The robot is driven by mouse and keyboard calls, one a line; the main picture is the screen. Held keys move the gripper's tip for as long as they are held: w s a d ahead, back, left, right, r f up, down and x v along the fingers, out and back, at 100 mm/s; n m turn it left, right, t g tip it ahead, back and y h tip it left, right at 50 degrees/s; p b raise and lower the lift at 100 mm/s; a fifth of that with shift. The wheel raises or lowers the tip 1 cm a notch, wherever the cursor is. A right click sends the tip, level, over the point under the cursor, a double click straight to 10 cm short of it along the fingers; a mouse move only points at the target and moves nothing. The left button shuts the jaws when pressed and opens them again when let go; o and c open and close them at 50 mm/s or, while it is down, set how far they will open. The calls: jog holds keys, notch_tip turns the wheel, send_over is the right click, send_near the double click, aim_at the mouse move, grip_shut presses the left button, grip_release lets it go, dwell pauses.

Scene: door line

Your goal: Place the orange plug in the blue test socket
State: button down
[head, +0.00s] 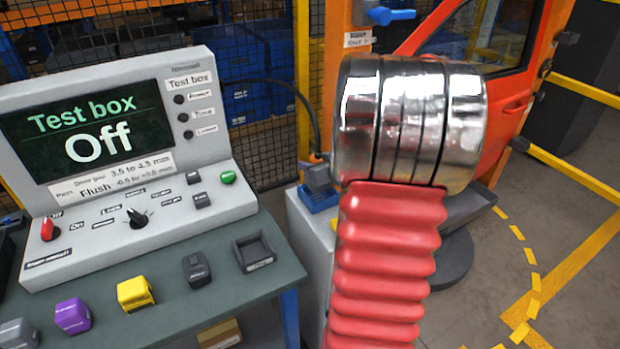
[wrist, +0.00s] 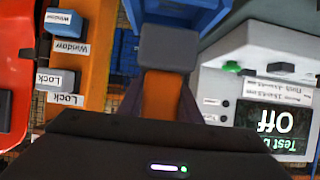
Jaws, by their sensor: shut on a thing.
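The orange plug shows in the head view as a small orange part (head: 316,157) with a grey block on it and a dark cable. It sits at the left of my arm, directly over the blue test socket (head: 318,199). In the wrist view the plug's orange part (wrist: 160,97) lies between the dark fingers of my gripper (wrist: 168,92), which is shut on it. The grey block (wrist: 168,48) sticks out ahead. Blue (wrist: 208,16) shows beyond it. I cannot tell whether the plug touches or sits in the socket. My arm hides the gripper in the head view.
The test box (head: 115,150) reads "Off" and stands on a bench (head: 215,300) with coloured blocks, left of the socket. An orange door frame with parts labelled Window (wrist: 64,20) and Lock (wrist: 60,80) is close by in the wrist view. A red door (head: 508,100) stands behind my arm.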

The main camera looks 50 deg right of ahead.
jog(key=shift+f, duration=0.1)
jog(key=shift+f, duration=1.85)
jog(key=c, duration=1.3)
grip_release()
jog(key=shift+f, duration=0.15)
jog(key=shift+s+a+r, duration=0.15)
jog(key=shift+s+r, duration=0.25)
jog(key=shift+s, duration=0.1)
jog(key=v, duration=1.1)
